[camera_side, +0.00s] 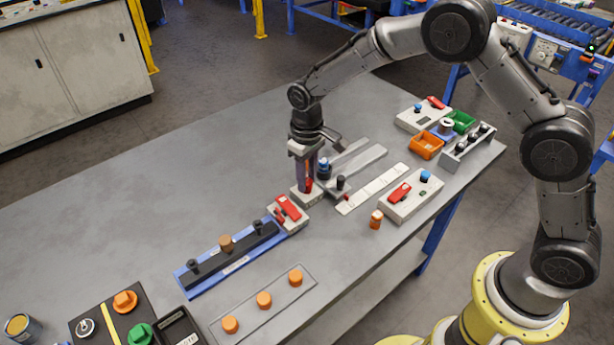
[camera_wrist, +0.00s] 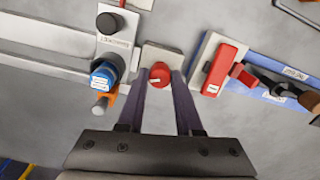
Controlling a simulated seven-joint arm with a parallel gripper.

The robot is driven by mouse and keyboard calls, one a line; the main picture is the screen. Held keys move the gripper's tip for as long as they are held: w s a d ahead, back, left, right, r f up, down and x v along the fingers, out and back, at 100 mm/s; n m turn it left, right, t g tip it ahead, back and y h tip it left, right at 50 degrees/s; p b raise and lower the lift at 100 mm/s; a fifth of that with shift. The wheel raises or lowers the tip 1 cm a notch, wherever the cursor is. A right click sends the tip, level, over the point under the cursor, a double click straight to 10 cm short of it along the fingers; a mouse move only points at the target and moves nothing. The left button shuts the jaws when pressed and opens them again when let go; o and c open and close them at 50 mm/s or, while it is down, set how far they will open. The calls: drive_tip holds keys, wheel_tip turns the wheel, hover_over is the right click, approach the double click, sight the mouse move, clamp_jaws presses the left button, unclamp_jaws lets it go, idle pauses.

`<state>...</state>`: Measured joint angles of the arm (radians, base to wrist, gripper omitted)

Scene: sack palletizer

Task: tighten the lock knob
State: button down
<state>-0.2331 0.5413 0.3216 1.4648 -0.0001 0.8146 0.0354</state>
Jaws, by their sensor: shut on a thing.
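A round red knob (camera_wrist: 160,72) stands on a small pale plate (camera_wrist: 152,52) on the table. My gripper (camera_wrist: 161,78) has one finger on each side of the knob and is shut on it. In the side view my gripper (camera_side: 308,186) points straight down, and its fingers hide most of the red knob (camera_side: 309,184). The pale plate (camera_side: 304,198) shows under the fingertips. I cannot read any mark that names this knob as the lock knob.
A blue knob (camera_wrist: 103,74) and a black knob (camera_wrist: 108,22) stand close on the left in the wrist view. A red lever (camera_wrist: 219,68) on a pale box stands close on the right. Orange pegs (camera_side: 264,299) sit in a front tray. The table's left (camera_side: 130,220) is clear.

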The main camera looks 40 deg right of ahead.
drive_tip(key=shift+r+m, duration=0.1)
drive_tip(key=shift+m, duration=1)
drive_tip(key=c, duration=0.6)
unclamp_jaws()
wheel_tip(320, 180, up, 14)
drive_tip(key=shift+f, duration=0.1)
drive_tip(key=shift+d, duration=0.1)
